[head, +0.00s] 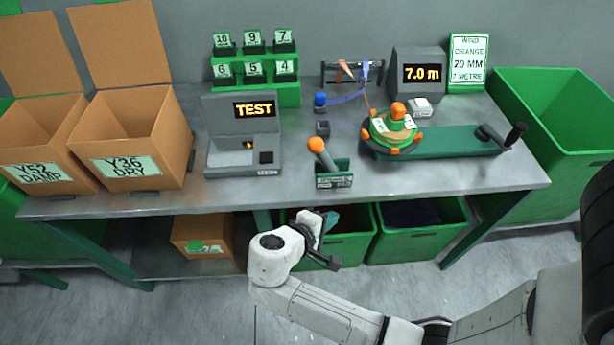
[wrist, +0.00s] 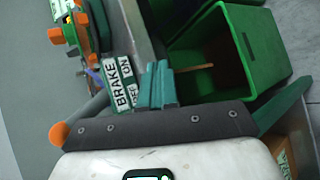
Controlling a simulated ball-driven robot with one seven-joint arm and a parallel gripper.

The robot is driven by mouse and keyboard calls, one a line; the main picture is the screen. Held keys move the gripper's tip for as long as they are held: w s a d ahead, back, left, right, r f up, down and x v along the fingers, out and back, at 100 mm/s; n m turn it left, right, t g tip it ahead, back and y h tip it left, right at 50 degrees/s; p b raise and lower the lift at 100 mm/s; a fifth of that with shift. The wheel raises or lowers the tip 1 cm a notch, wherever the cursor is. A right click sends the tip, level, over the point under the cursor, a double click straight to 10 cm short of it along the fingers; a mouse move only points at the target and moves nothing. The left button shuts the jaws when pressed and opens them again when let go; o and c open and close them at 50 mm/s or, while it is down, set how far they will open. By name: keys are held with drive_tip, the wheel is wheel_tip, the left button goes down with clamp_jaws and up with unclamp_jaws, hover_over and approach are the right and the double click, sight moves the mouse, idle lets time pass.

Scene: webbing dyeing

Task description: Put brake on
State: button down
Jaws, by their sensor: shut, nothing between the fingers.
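The brake is a lever with an orange ball knob (head: 316,145) on a dark green base, near the front edge of the table. Its lever leans up and to the left in the head view. A white label (head: 334,182) is on the base front; in the wrist view the label (wrist: 122,84) reads BRAKE and ON, with a partly legible line beside them. The knob (wrist: 59,133) shows at lower left there, partly behind my gripper's body. My gripper (head: 332,219), with teal fingertips (wrist: 160,84), is shut and empty in front of the table edge, apart from the lever.
A winder with an orange-knobbed green reel (head: 397,125) stands right of the brake, and a TEST device (head: 243,145) stands left. Green bins (head: 352,250) sit under the table. The grey tabletop (head: 250,190) is clear along its front edge beside the brake.

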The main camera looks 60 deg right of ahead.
drive_tip(key=w+a+r+n+t+h+b, duration=0.3)
drive_tip(key=w+a+n+t+h, duration=0.1)
drive_tip(key=w+a+h, duration=0.3)
drive_tip(key=w+h, duration=0.2)
drive_tip(key=w, duration=0.1)
drive_tip(key=shift+w+r, duration=0.3)
drive_tip(key=shift+w, duration=0.1)
drive_tip(key=p, duration=0.2)
approach(322, 155)
drive_tip(key=w+d, duration=0.1)
drive_tip(key=w+d+f, duration=0.1)
drive_tip(key=w, duration=0.1)
drive_tip(key=w+d, duration=0.1)
drive_tip(key=w, duration=0.1)
drive_tip(key=shift+w+d+f, duration=0.15)
drive_tip(key=shift+d+f, duration=0.1)
drive_tip(key=shift+f, duration=0.1)
drive_tip(key=shift+s+d+r+p, duration=0.35)
drive_tip(key=shift+s+d+p, duration=0.15)
drive_tip(key=shift+d, duration=0.2)
drive_tip(key=shift+s+d+r+p, duration=0.4)
drive_tip(key=shift+s+d, duration=0.25)
drive_tip(key=shift+d, duration=0.1)
